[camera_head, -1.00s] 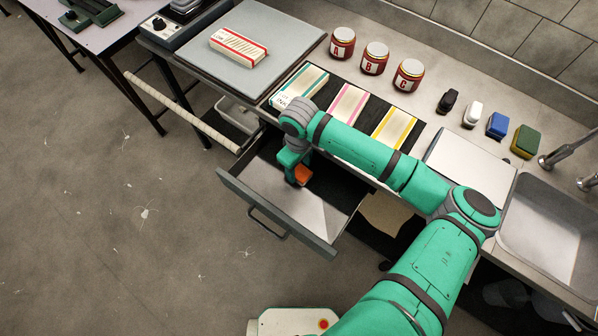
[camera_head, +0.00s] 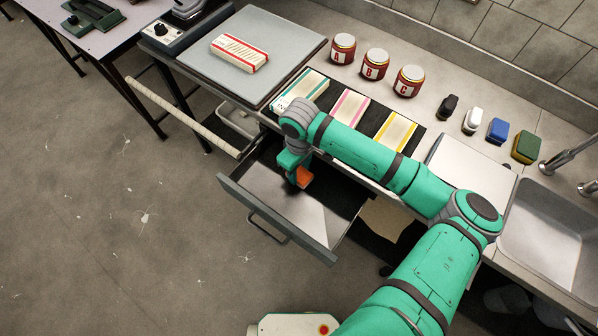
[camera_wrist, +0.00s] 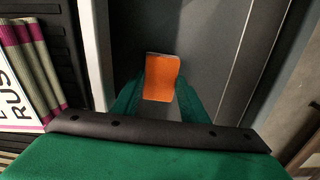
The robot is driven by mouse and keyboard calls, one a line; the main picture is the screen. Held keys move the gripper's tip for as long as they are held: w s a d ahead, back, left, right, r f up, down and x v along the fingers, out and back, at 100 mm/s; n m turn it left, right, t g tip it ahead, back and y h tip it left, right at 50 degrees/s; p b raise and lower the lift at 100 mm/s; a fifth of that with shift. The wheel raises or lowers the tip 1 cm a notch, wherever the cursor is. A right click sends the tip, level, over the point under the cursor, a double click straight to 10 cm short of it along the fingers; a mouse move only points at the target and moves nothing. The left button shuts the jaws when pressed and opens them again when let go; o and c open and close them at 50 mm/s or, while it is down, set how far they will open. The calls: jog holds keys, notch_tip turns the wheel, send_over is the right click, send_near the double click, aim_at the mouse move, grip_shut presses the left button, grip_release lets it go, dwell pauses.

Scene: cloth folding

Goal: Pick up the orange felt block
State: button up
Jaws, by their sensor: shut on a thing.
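The orange felt block (camera_head: 304,177) is at the end of my arm, over the open drawer (camera_head: 318,217) in the head view. In the wrist view the orange block (camera_wrist: 162,78) sits between the two green fingers of my gripper (camera_wrist: 160,92), which is shut on it. The fingers hide the block's sides. A dark patch lies on the drawer floor below the block, and I cannot tell the exact height of the block above that floor.
The drawer's front wall and handle (camera_head: 268,228) stick out from the counter. On the counter are a teal-striped box (camera_head: 299,89), a pink-striped box (camera_head: 344,108), a yellow-striped box (camera_head: 396,131), and red jars (camera_head: 376,63). A sink (camera_head: 550,235) is at the right.

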jog(key=s+a+r, duration=1)
jog(key=r, duration=0.1)
jog(key=shift+r, duration=0.1)
jog(key=shift+o, duration=0.9)
jog(key=shift+w, duration=0.1)
jog(key=shift+c, duration=0.4)
